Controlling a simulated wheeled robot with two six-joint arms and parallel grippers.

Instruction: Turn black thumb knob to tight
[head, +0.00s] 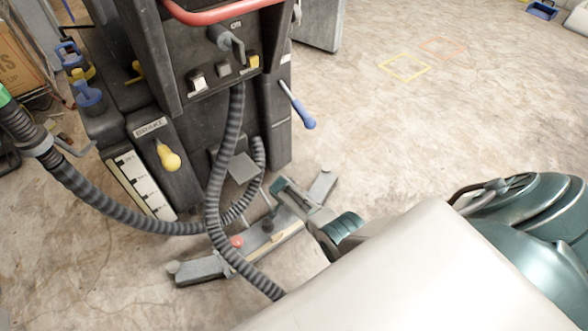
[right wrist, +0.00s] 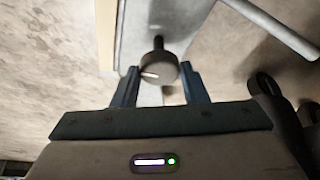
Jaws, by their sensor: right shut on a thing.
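The black thumb knob (right wrist: 158,68) is in the right wrist view, a dark round knob with a short white mark on its face and a dark stem behind it. My right gripper (right wrist: 161,77) is shut on it, with one blue finger at each side. In the head view a small dark knob (head: 267,226) shows on the low grey bar assembly (head: 200,267) on the floor, close to my right arm's end. I cannot see the fingers' contact clearly there. My left gripper is not in view.
A dark floor machine (head: 215,125) stands behind, with a red handle (head: 222,17), a yellow knob (head: 168,157) and a blue-tipped lever (head: 305,118). A ribbed hose (head: 120,215) loops in front of it. A red knob (head: 237,241) sits on the bar.

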